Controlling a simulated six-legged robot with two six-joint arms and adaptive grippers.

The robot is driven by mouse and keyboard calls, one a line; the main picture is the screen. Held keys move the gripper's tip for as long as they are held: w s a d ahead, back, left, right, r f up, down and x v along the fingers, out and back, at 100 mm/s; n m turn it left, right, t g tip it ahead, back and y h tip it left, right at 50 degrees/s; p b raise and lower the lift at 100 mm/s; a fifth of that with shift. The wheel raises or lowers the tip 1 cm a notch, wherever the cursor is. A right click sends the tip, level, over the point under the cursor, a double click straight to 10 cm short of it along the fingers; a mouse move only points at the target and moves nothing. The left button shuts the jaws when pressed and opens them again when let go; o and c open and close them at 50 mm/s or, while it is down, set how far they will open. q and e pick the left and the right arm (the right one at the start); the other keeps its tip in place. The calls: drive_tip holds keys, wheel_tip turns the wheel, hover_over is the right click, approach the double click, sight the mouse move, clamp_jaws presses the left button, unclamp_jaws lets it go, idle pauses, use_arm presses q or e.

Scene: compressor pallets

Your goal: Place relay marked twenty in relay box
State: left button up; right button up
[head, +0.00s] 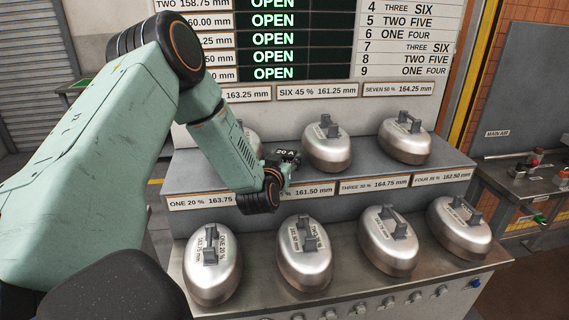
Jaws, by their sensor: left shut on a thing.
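My left arm comes in from the left, and my left gripper (287,167) is above the upper shelf, in the middle of the view. It is shut on a small dark relay (285,153) with "20 A" in light print on its top. The gripper and its wrist hide part of the relay and part of a silver domed weight behind them. I cannot make out a relay box in this view. My right gripper is not in view.
Silver domed weights with handles stand on the upper shelf (185,178), such as one (327,148) right of the gripper, and several on the lower counter (470,262). A label board (410,40) rises behind. A side bench (490,181) with small parts is at right.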

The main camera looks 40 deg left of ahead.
use_arm(q)
drive_tip(key=shift+f, duration=0.3)
drive_tip(key=shift+w+d, duration=0.15)
drive_tip(key=shift+d, duration=0.15)
drive_tip(key=o, duration=0.9)
drive_tip(key=shift+a, duration=0.2)
drive_tip(key=shift+c, duration=0.2)
drive_tip(key=shift+f, duration=0.1)
drive_tip(key=shift+d, duration=0.15)
